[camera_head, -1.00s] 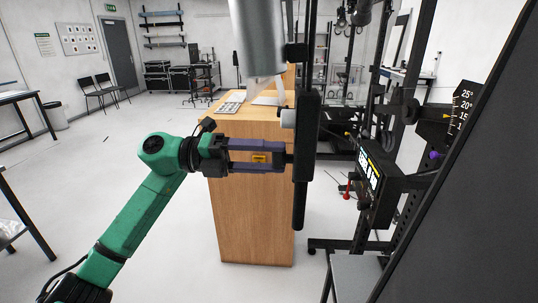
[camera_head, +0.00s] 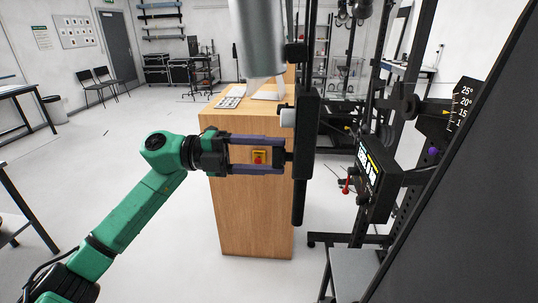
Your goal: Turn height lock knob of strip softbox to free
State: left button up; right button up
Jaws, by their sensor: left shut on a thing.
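A black upright post (camera_head: 306,190) with a thick black sleeve stands at centre. A dark knob (camera_head: 288,157) sticks out from its left side, small and mostly hidden by my fingertips. My left gripper (camera_head: 284,156) comes in from the left, level, with its purple fingers shut on this knob, one above and one below. A white knob (camera_head: 287,117) sits higher on the same sleeve, apart from my fingers. The knob's lock setting cannot be read. My right gripper is not in view.
A wooden cabinet (camera_head: 250,215) stands behind my gripper, with a yellow-and-red button box (camera_head: 259,156) seen between the fingers. A display box (camera_head: 376,185) with a red-tipped lever and an angle scale (camera_head: 460,105) are right. A large dark panel (camera_head: 480,220) fills the right edge.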

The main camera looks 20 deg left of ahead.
pick_arm(q)
jog(key=o, duration=1.4)
jog(key=b+v, duration=0.6)
jog(key=v, duration=0.8)
jog(key=shift+a, duration=0.3)
jog(key=shift+f, duration=0.1)
